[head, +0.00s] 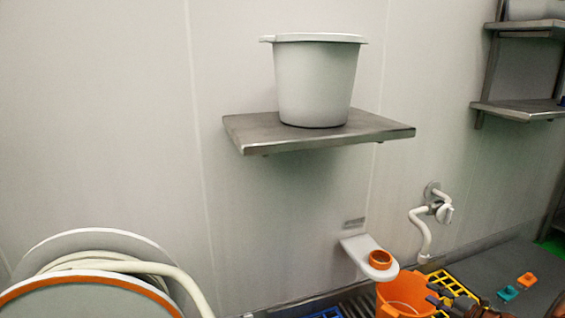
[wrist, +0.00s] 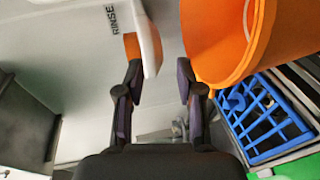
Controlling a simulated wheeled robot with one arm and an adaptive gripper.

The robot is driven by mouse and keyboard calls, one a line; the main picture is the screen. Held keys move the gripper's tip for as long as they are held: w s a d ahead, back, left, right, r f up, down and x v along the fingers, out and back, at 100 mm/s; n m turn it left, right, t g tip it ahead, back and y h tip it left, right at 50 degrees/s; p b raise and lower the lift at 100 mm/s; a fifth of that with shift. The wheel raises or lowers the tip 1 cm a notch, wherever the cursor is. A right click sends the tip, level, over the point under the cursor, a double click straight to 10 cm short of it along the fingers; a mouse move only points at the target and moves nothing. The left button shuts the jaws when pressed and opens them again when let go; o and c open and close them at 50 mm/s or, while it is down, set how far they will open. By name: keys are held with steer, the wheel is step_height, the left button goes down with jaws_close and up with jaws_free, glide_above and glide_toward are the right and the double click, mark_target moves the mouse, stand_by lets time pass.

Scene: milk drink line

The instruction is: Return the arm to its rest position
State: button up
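My gripper (head: 441,296) is at the lower right of the head view, at the right side of an orange bucket (head: 393,296). In the wrist view my gripper (wrist: 158,72) has its two dark fingers apart, with nothing between them. The orange bucket (wrist: 222,45) fills the upper right there, just beyond the right finger. A white wall bracket with an orange ring (head: 381,259) is above and left of the bucket; its white edge (wrist: 150,45) shows beyond the left finger. Most of my arm is out of view.
A steel shelf (head: 245,134) holds a white bucket (head: 315,85). A hose reel (head: 90,290) stands at lower left. A white tap hose (head: 422,232) hangs on the wall. A blue grate (wrist: 262,118) lies below the bucket. Teal (head: 508,293) and orange (head: 527,279) blocks lie right.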

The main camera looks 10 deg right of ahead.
steer(key=w+r+m+g+h+p, duration=0.1)
steer(key=w+r+m+h+p, duration=0.25)
steer(key=r, duration=0.55)
steer(key=w+r+m+g+h+p, duration=0.1)
steer(key=w+r+m+h+p, duration=0.2)
steer(key=r, duration=0.6)
steer(key=s+a+r+m+g+h+p, duration=0.1)
steer(key=s+a+r+m+g+p, duration=0.15)
steer(key=a+r+p, duration=0.4)
steer(key=s+a+r+m+g+h+p, duration=0.1)
steer(key=s+r+m+h+p, duration=0.2)
steer(key=r, duration=0.7)
steer(key=s+a+r+m+g+y+p, duration=0.1)
steer(key=s+a+r+m+g+p, duration=0.2)
steer(key=s, duration=1.1)
steer(key=s+a+r+m+g+y+p, duration=0.2)
steer(key=s+a+r+p, duration=0.7)
steer(key=s+a, duration=0.5)
steer(key=s+a+r+m+g+y+p, duration=0.1)
steer(key=s+a+r+m+g+p, duration=0.4)
steer(key=s+a, duration=0.6)
step_height(320, 180, up, 2)
steer(key=s+p, duration=0.1)
steer(key=s, duration=0.1)
steer(key=shift+s+a+g+y, duration=0.2)
steer(key=shift+s+g+y, duration=0.15)
steer(key=shift+s, duration=0.05)
steer(key=shift+d, duration=0.1)
